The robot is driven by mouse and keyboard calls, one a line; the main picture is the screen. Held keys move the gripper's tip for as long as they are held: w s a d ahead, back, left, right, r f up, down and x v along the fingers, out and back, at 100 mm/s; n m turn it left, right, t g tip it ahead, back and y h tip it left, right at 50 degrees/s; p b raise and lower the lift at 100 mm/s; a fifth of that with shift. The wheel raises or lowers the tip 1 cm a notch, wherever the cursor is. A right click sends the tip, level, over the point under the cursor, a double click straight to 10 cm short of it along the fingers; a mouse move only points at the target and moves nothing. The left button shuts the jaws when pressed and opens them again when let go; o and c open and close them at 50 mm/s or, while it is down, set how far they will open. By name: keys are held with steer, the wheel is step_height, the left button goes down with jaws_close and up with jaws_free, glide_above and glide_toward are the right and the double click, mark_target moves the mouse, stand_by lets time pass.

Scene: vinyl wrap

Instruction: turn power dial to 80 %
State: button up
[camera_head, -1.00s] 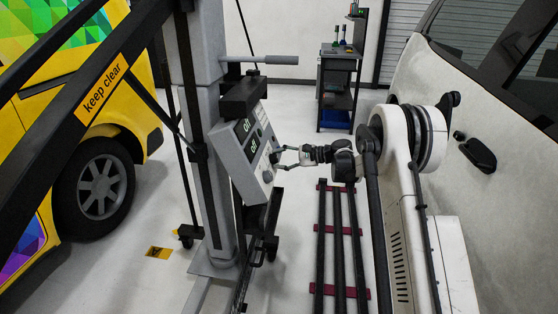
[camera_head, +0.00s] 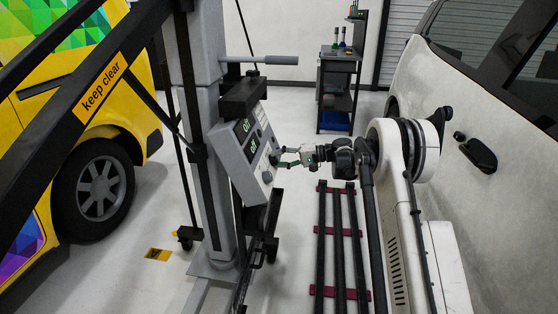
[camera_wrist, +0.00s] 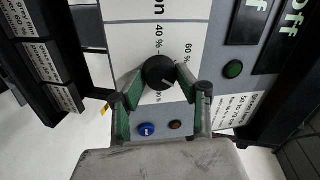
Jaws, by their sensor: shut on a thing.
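The power dial is a round black knob (camera_wrist: 159,72) on the grey control panel (camera_head: 233,165), with a white mark on its face. In the wrist view, printed 40 % and 60 % labels show beside it; another percentage label is partly covered by the knob and fingers. The mark seems to point down and right, but I cannot read its exact setting. My gripper (camera_wrist: 155,80) has green-padded fingers closed on the knob from both sides. In the head view my gripper (camera_head: 278,158) reaches the panel from the right, and the knob is hard to make out there.
A blue button (camera_wrist: 146,130) and a small orange-brown one (camera_wrist: 175,125) sit between the fingers. A green button (camera_wrist: 233,69) and dark displays lie to the right. A black-railed rack (camera_head: 338,240) lies on the floor; a white car (camera_head: 465,95) stands right.

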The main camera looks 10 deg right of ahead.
steer(key=shift+n, duration=0.5)
steer(key=o, duration=1.2)
steer(key=shift+c, duration=0.2)
steer(key=v, duration=1.2)
steer(key=shift+w+r, duration=0.1)
steer(key=shift+w, duration=0.05)
